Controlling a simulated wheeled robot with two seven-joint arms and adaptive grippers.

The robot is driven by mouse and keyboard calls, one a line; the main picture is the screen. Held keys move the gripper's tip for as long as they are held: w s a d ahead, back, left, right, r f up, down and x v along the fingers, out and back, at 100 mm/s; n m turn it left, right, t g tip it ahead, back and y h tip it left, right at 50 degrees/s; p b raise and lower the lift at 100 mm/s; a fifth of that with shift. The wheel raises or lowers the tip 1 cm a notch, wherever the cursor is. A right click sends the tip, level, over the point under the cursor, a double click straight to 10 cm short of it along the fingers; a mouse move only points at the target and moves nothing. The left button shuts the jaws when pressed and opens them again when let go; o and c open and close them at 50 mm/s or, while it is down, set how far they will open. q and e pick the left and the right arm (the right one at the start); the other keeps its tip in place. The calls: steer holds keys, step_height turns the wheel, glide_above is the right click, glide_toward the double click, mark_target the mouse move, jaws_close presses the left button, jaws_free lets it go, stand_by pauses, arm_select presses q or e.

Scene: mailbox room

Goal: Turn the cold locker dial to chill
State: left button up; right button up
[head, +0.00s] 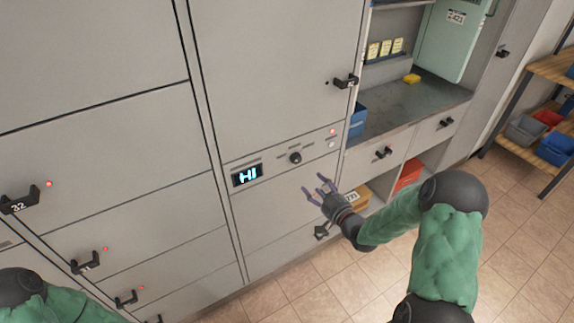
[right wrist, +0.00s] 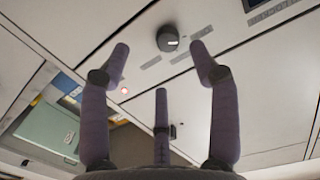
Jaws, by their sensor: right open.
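The cold locker dial (head: 295,158) is a small black knob on the grey locker panel, right of a display (head: 247,175) that reads "HI" in blue. My right gripper (head: 318,188) is open and empty, below and right of the dial and apart from it. In the right wrist view the dial (right wrist: 167,38) shows with a white mark, beyond my spread purple fingers (right wrist: 160,85). The display's edge (right wrist: 254,4) is at the top there. At the lower left of the head view only part of my left arm shows; its gripper is out of view.
A red light (head: 333,131) and a pale button (head: 332,144) sit right of the dial. A black door handle (head: 346,82) juts out above. Lockers with handles (head: 85,263) fill the left. A counter (head: 400,108) with bins below stands right. The floor (head: 330,290) in front is clear.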

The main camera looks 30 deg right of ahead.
mark_target(298, 161)
steer(key=shift+n+t, duration=0.4)
steer(key=w+b, duration=0.1)
steer(key=w, duration=0.2)
steer(key=w+r+b, duration=0.1)
steer(key=w, duration=0.2)
steer(key=w+b, duration=0.1)
steer(key=w, duration=0.2)
steer(key=shift+w+r, duration=0.15)
steer(key=shift+r, duration=0.25)
arm_select(q)
steer(key=shift+w+a+f, duration=0.15)
steer(key=shift+f, duration=0.8)
steer(key=shift+w+a+f, duration=0.15)
steer(key=shift+f, duration=0.75)
arm_select(e)
steer(key=shift+w+a+r, duration=0.1)
steer(key=shift+w, duration=0.65)
steer(key=c, duration=1.2)
